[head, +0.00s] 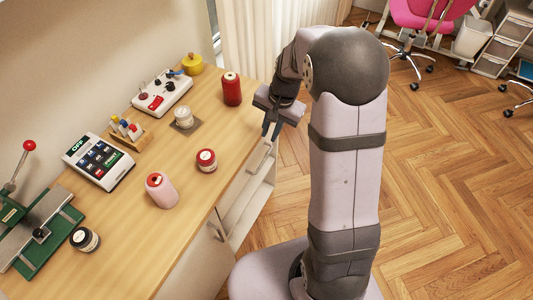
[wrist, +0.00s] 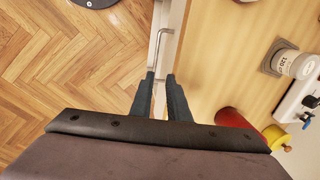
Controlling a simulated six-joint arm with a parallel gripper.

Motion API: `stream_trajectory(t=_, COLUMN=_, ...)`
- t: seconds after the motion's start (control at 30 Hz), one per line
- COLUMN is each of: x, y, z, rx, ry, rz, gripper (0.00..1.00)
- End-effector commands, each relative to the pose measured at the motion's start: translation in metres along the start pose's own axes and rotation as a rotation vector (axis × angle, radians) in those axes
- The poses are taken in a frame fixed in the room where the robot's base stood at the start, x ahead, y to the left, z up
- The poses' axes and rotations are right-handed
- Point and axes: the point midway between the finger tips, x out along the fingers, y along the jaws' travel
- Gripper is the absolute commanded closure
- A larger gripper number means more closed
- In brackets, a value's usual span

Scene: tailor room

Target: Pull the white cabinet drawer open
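The white cabinet (head: 246,205) stands under the desk's front edge, and its drawer front is partly hidden by my arm. A pale bar handle (head: 259,158) sticks out near the top of the cabinet. In the wrist view the metal handle (wrist: 159,45) runs toward my fingertips, with its near end close to them; whether they touch cannot be told. My gripper (head: 270,131) points down just above and beside the handle. In the wrist view the gripper's (wrist: 161,76) two fingers are a little apart, with nothing clearly held between them.
The wooden desk (head: 135,220) lies to the left. Open parquet floor (head: 450,190) lies to the right, with a pink chair (head: 430,12) far behind.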

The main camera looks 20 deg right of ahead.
Motion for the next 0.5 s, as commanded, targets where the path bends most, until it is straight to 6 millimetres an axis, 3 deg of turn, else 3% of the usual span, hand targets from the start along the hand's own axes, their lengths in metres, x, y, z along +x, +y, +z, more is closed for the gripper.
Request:
stream_trajectory(t=0.03, x=0.015, y=0.004, z=0.002, rx=0.002, ry=-0.007, rz=0.005, gripper=0.85)
stream_trajectory(t=0.2, x=0.047, y=0.009, z=0.001, rx=0.0, ry=-0.002, rz=0.001, gripper=0.85)
stream_trajectory(t=0.5, x=0.058, y=0.01, z=0.0, rx=-0.001, ry=0.0, rz=0.0, gripper=0.85)
